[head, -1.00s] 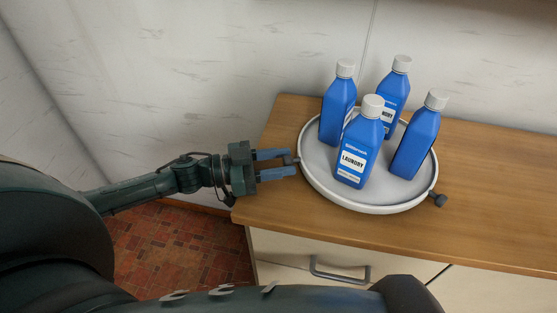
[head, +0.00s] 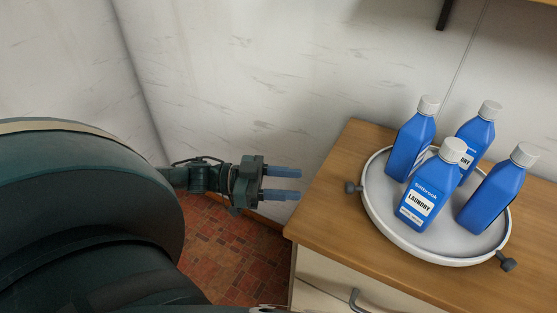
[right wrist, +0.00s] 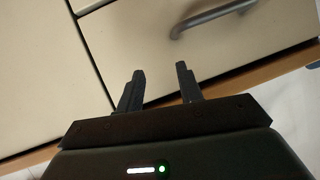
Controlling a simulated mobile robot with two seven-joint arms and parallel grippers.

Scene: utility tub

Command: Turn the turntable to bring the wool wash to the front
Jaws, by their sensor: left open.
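A round white turntable (head: 378,218) with a raised rim stands on the wooden counter. It has a dark knob (head: 353,187) on its left side and another knob (head: 507,263) at the front right. Several blue bottles with white caps stand on it. The front one (head: 422,199) has a label reading LAUNDRY; the labels of the others are partly hidden or turned away, so I cannot tell which is the wool wash. My left gripper (head: 299,184) is open and empty, left of the left knob and apart from it. My right gripper (right wrist: 163,82) is open and empty in the right wrist view, before a drawer front.
The wooden counter (head: 335,235) has its left edge near my left gripper. White walls stand behind it. A drawer handle (right wrist: 212,18) shows in the right wrist view. A shelf edge (head: 515,5) is at the top right. Red tiled floor lies left of the cabinet.

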